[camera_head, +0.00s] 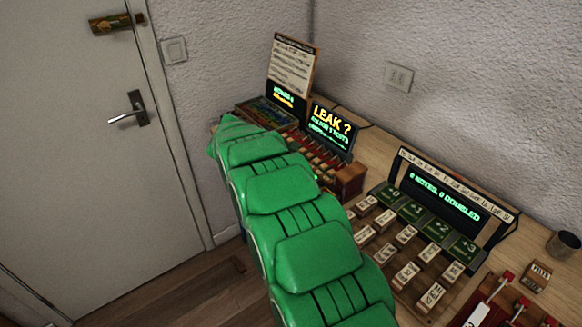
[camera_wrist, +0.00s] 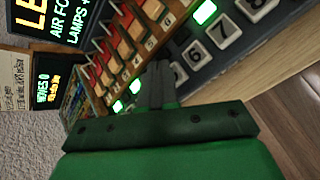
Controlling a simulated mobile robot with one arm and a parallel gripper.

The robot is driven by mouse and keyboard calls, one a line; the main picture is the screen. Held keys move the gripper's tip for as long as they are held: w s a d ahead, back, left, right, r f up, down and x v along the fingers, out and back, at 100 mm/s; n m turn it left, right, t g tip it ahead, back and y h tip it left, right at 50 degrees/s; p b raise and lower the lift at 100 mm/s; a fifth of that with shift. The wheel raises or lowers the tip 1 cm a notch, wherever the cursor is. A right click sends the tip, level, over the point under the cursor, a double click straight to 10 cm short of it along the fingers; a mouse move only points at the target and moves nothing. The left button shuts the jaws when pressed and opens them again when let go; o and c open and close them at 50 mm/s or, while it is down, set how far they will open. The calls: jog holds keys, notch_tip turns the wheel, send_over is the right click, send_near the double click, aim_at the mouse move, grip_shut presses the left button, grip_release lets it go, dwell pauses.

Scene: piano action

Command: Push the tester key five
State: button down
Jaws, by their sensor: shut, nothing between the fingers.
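The tester's dark panel with grey numbered keys (camera_wrist: 196,53) runs diagonally through the wrist view. Keys that look like 6, 7 and 8 show right of my gripper (camera_wrist: 157,74). In the head view the tester's screen (camera_head: 331,126) reads "LEAK ?"; my green arm hides my gripper and most of the keys there.
Right on the bench are loose labelled blocks (camera_head: 407,273) and a screen reading "0 notes, 0 doubled" (camera_head: 444,205). A dark cup (camera_head: 563,244) stands far right. A wall backs the bench.

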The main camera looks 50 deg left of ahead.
jog(key=shift+r, duration=3)
